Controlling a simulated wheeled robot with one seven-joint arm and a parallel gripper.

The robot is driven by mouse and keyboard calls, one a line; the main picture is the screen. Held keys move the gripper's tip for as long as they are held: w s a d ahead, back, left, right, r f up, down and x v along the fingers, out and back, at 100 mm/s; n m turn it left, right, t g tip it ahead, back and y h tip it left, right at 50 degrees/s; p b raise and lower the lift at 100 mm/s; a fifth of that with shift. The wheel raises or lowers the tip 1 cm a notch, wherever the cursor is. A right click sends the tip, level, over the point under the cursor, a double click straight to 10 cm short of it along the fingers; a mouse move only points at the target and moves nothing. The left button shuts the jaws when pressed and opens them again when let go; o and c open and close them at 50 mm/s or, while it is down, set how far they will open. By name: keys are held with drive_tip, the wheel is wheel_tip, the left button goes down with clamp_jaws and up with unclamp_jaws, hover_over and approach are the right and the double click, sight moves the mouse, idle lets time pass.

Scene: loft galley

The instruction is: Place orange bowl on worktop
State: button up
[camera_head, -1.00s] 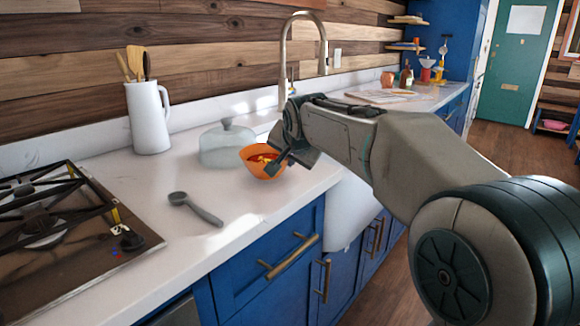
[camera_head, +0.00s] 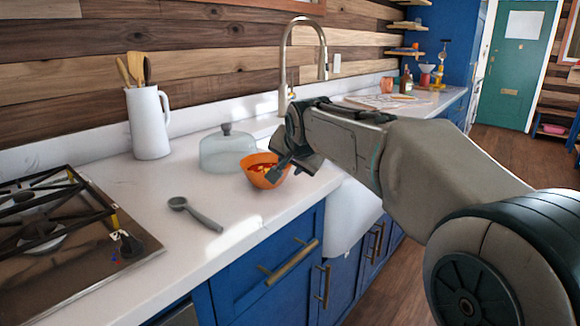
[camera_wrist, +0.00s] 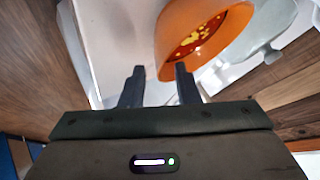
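The orange bowl (camera_head: 256,177), with red and yellow contents, is upright at the front of the white worktop (camera_head: 150,235), right of the glass dome; it appears to rest there. My gripper (camera_head: 280,176) reaches its right side from above. In the wrist view the bowl (camera_wrist: 175,25) is at the upper right. My gripper's fingers (camera_wrist: 159,71) are apart there. One fingertip overlaps the bowl's near rim, and the other is outside it, with a narrow gap to the wall. The bowl's right side is partly hidden by my gripper in the head view.
The glass dome (camera_head: 226,153) stands close behind the bowl. A grey spoon (camera_head: 196,213) lies to its front left. A white utensil jug (camera_head: 149,125) and the hob (camera_head: 100,265) are farther left. A tap (camera_head: 283,70) rises behind the white sink (camera_head: 352,215).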

drive_tip(key=p+v, duration=0.1)
drive_tip(key=v, duration=0.8)
drive_tip(key=s+d+f+n+g, duration=0.1)
drive_tip(key=s+d+f+g, duration=0.1)
drive_tip(key=s+d+f, duration=0.3)
drive_tip(key=s+d+f+n+g+h, duration=0.1)
drive_tip(key=s+d+f, duration=0.4)
drive_tip(key=s+f, duration=0.6)
drive_tip(key=s+d+f+n+g+h, duration=0.1)
drive_tip(key=s+d+f+n+g, duration=0.2)
drive_tip(key=s+f, duration=0.6)
wheel_tip(320, 180, down, 2)
drive_tip(key=shift+d+f+g, duration=0.1)
drive_tip(key=shift+d+g, duration=0.8)
drive_tip(key=shift+d, duration=0.2)
